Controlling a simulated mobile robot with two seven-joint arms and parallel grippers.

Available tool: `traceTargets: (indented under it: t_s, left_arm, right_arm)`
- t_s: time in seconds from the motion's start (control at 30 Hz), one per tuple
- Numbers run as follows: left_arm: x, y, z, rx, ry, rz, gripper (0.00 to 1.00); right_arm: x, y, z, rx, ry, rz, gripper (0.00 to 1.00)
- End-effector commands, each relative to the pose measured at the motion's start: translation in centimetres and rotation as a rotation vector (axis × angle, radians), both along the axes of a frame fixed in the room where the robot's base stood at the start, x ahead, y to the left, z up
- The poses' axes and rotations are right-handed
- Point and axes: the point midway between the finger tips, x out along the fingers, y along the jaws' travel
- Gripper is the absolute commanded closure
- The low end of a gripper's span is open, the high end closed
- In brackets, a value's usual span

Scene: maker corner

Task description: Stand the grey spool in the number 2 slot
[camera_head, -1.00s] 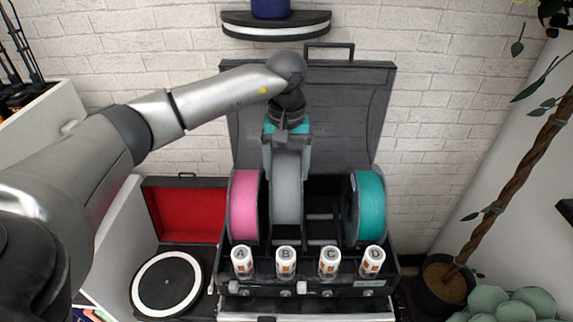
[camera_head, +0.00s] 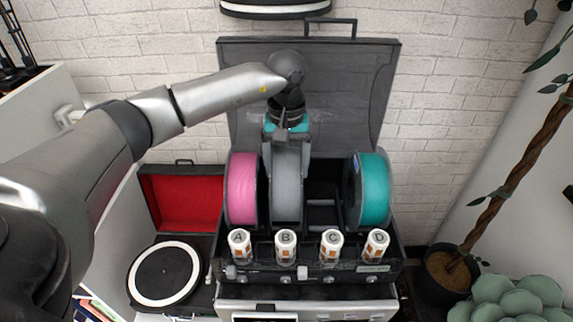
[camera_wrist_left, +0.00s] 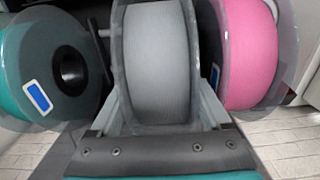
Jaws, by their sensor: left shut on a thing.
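The grey spool (camera_head: 286,185) stands upright in the black case, in the second place from the left, behind the can marked B. My left gripper (camera_head: 287,145) is above it, shut on the spool with a finger on each side. In the left wrist view the grey spool (camera_wrist_left: 156,60) fills the space between the fingers of my left gripper (camera_wrist_left: 165,105). The spool's lower edge is hidden in the head view, so I cannot tell whether it touches the slot's bottom. My right gripper is not in view.
A pink spool (camera_head: 241,188) stands close on the left, and a teal spool (camera_head: 371,190) at the far right. The place between grey and teal (camera_head: 322,190) is empty. White cans A to D stand in front. The open lid (camera_head: 350,90) rises behind. A turntable (camera_head: 165,274) lies left.

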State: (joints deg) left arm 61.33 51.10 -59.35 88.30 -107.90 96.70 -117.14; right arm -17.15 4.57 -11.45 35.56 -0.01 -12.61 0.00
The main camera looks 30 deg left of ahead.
Motion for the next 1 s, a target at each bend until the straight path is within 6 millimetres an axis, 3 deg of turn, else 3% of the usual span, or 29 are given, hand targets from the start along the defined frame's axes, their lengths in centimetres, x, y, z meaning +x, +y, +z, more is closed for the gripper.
traceTargets:
  t_s: [0.8,0.83,1.0]
  left_arm:
    - [0.13,0.00,-0.53,-0.001,-0.006,0.001,1.00]
    - [0.14,-0.01,-0.53,-0.001,-0.006,0.001,0.18]
    - [0.09,-0.01,-0.62,-0.001,-0.004,0.000,0.00]
  right_arm:
    - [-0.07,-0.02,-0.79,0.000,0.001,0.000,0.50]
    - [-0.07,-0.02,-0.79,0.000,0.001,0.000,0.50]
    - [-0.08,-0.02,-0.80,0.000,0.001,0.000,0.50]
